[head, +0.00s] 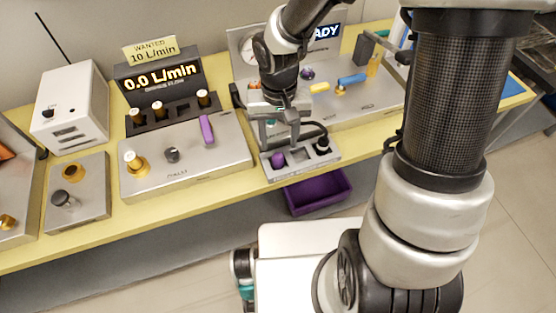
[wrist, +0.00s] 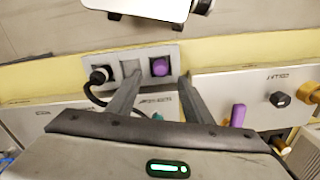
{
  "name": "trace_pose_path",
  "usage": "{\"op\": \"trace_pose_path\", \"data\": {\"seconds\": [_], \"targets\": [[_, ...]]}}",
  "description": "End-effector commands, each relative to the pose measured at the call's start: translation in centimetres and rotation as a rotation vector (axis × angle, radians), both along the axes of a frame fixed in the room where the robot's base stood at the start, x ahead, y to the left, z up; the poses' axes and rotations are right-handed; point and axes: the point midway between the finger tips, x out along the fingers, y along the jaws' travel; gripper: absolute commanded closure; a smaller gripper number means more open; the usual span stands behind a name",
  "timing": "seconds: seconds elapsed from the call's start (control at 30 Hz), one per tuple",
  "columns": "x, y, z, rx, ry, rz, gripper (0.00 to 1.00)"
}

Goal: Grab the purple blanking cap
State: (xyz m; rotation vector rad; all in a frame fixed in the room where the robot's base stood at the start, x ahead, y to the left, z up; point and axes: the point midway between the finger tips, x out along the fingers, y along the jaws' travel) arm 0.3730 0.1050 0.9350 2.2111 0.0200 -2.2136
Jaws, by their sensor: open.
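The purple blanking cap (head: 277,160) sits in the left slot of a small grey holder (head: 300,171) at the table's front edge. In the wrist view the cap (wrist: 160,67) is in the right slot of the holder (wrist: 110,86). My gripper (head: 284,138) is above and behind the holder in the head view. In the wrist view my gripper (wrist: 157,82) is open, with nothing between its fingers. The cap appears just beyond the fingertips, between their lines; the exact gap cannot be told.
A black plug (head: 322,145) with a cable is in the holder's right slot; the middle slot looks grey. A purple lever (head: 206,129) stands on the panel to the left. A purple bin (head: 318,193) is below the table edge. An instrument panel (head: 365,102) lies behind right.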

Motion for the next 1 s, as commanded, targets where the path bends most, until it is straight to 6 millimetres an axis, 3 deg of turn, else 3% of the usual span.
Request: {"op": "trace_pose_path", "data": {"seconds": [0.27, 0.5, 0.83, 1.0], "targets": [[0.0, 0.1, -2.3, 0.0, 0.001, 0.002, 0.54], [0.0, 0.2, -5.9, 0.0, 0.002, 0.001, 0.54], [0.1, 0.2, -6.5, 0.0, -0.001, 0.001, 0.54], [0.1, 0.2, -6.5, 0.0, -0.001, 0.001, 0.81]]}}
